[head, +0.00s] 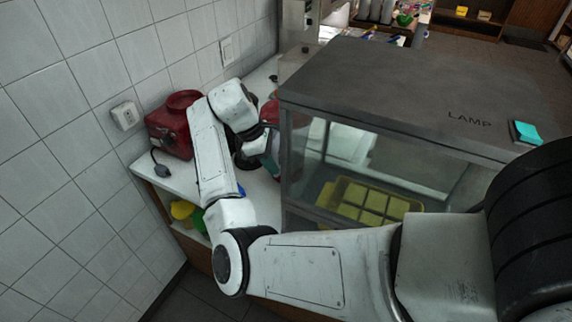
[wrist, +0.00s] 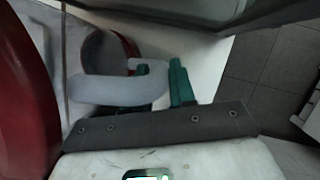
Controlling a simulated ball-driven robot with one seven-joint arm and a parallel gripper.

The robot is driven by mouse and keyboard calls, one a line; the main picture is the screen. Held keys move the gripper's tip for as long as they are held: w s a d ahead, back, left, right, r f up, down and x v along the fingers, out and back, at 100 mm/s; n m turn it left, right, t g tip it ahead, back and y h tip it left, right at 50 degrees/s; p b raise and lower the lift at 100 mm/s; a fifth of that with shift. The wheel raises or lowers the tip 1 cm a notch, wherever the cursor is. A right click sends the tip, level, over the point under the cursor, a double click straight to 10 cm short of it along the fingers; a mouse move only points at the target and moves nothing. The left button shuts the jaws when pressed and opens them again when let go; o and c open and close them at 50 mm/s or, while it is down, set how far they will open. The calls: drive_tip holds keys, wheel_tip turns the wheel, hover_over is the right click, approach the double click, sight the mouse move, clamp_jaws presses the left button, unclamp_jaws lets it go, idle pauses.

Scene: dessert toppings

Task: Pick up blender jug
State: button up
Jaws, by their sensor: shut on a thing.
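My gripper (head: 271,160) is over the white counter, close to the left side of the glass display case. In the wrist view its green fingers (wrist: 172,84) are shut on the pale grey curved handle of the blender jug (wrist: 100,90). The jug's body is mostly out of that view or hard to make out. In the head view my arm hides most of the jug. A red part (head: 270,112) shows just behind my gripper; I cannot tell whether it belongs to the jug. A large red rounded surface (wrist: 25,95) fills the left of the wrist view.
A red appliance (head: 172,130) stands on the counter (head: 176,176) against the tiled wall, beneath my arm's left side. The display case (head: 400,90) holds a yellow divided tray (head: 345,212) and walls off the right side. Yellow and green items (head: 182,210) sit below the counter edge.

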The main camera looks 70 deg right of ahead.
clamp_jaws()
drive_tip(key=shift+r, duration=0.1)
idle(0.8)
